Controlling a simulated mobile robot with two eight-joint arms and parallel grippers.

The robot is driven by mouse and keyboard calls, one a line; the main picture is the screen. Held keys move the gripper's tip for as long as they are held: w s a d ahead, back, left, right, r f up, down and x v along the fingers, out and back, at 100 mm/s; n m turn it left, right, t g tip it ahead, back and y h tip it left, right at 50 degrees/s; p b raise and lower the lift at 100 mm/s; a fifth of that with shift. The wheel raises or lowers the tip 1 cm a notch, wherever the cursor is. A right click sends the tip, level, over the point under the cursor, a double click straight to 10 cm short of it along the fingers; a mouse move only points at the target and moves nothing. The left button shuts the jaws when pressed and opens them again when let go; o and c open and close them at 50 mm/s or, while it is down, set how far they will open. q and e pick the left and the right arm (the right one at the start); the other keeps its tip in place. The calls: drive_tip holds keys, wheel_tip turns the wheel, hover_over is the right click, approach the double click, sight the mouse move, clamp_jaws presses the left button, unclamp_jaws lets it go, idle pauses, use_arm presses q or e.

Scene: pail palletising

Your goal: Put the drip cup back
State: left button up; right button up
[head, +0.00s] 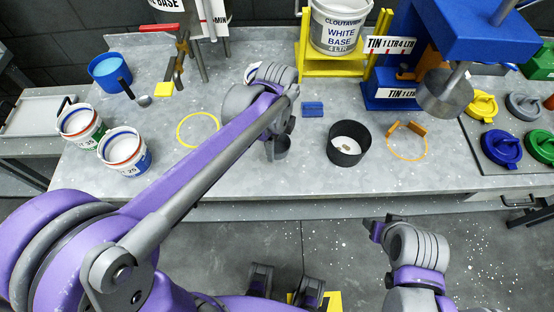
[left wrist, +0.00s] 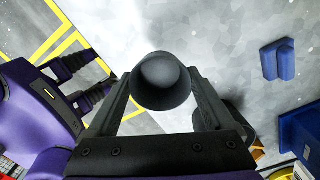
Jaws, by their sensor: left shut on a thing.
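The small dark grey cup, which I take for the drip cup (head: 280,150), hangs below my left gripper (head: 277,137) near the front of the bench. In the left wrist view, the round dark cup (left wrist: 163,82) sits between the two fingers, which are shut on it. It looks held above the bench top; the exact gap cannot be told. My right gripper (head: 376,231) is in front of the bench, over the floor, at lower right. Its fingers are too small to judge, and I see nothing held in it.
A black open pot (head: 331,154) stands right of the held cup, with an orange ring clip (head: 408,158) beyond. A yellow ring (head: 181,139) and two labelled pails (head: 124,160) lie left. A blue block (head: 313,109) is behind. The blue press (head: 420,30) stands back right.

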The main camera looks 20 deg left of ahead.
sight(277, 142)
use_arm(q)
wheel_tip(277, 142, down, 7)
drive_tip(key=shift+f, duration=0.15)
drive_tip(key=shift+b, duration=0.3)
drive_tip(key=shift+f, duration=0.2)
drive_tip(key=o, duration=1.2)
drive_tip(key=shift+c, duration=0.2)
drive_tip(key=shift+r, duration=0.55)
wheel_tip(277, 142, up, 11)
drive_tip(key=shift+r+p, duration=0.15)
drive_tip(key=shift+p, duration=0.5)
drive_tip(key=s+a+f+n+t, duration=0.2)
drive_tip(key=s+a+f+n, duration=0.1)
drive_tip(key=s+n, duration=0.4)
drive_tip(key=s+a+f+n+t, duration=0.3)
drive_tip(key=s+n, duration=0.4)
drive_tip(key=n, duration=0.6)
drive_tip(key=shift+s+a, duration=0.3)
drive_tip(key=shift+s, duration=0.1)
